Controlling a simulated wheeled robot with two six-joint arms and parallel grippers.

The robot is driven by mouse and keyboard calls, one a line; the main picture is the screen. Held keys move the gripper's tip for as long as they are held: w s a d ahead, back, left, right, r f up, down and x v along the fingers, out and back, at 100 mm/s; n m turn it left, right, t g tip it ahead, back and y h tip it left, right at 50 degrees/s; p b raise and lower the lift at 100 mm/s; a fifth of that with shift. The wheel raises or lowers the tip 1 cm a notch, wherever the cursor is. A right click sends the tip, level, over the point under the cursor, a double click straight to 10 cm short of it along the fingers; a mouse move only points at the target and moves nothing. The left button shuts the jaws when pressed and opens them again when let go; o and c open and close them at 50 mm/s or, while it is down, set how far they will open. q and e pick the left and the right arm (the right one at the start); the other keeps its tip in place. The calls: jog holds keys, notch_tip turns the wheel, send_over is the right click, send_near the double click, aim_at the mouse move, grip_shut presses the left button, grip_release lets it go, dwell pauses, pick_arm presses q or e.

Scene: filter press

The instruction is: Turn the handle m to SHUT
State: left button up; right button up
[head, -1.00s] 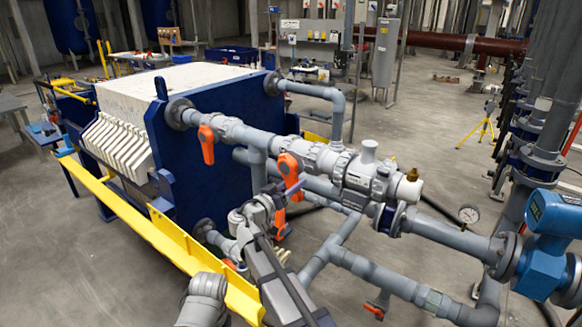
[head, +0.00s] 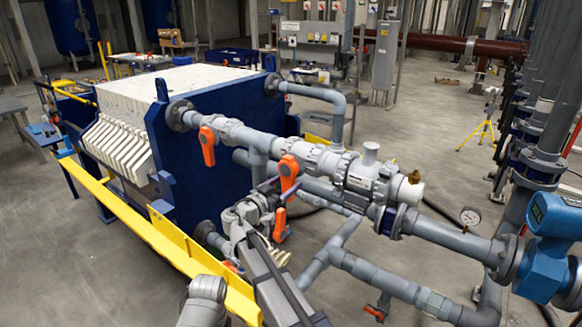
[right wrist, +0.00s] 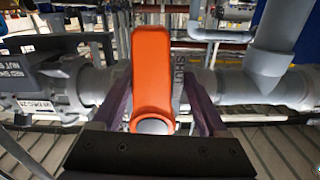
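My right gripper (head: 281,194) is at the lower end of an orange valve handle (head: 289,170) on the upper grey pipe. In the right wrist view this orange handle (right wrist: 152,65) stands between the two dark purple fingers of the gripper (right wrist: 156,88). A gap shows at the right finger, and the left finger is close to the handle's edge. The fingers are apart, not clamped. The letters SHUT (right wrist: 179,72) show just right of the handle, partly covered by it. The letter m is not readable on any handle. My left gripper is not in view.
Another orange handle (head: 207,146) hangs to the left on the same pipe. A lower orange handle (head: 280,225) is close below my right gripper. The blue filter press (head: 205,165), yellow rail (head: 135,215) and grey pipes (head: 390,285) crowd the space. Open floor lies to the right.

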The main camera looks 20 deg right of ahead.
aim_at(285, 187)
jog(key=shift+o, duration=0.6)
jog(key=shift+s, duration=0.1)
jog(key=v, duration=0.7)
jog(key=shift+d, duration=0.1)
jog(key=shift+s+f, duration=0.1)
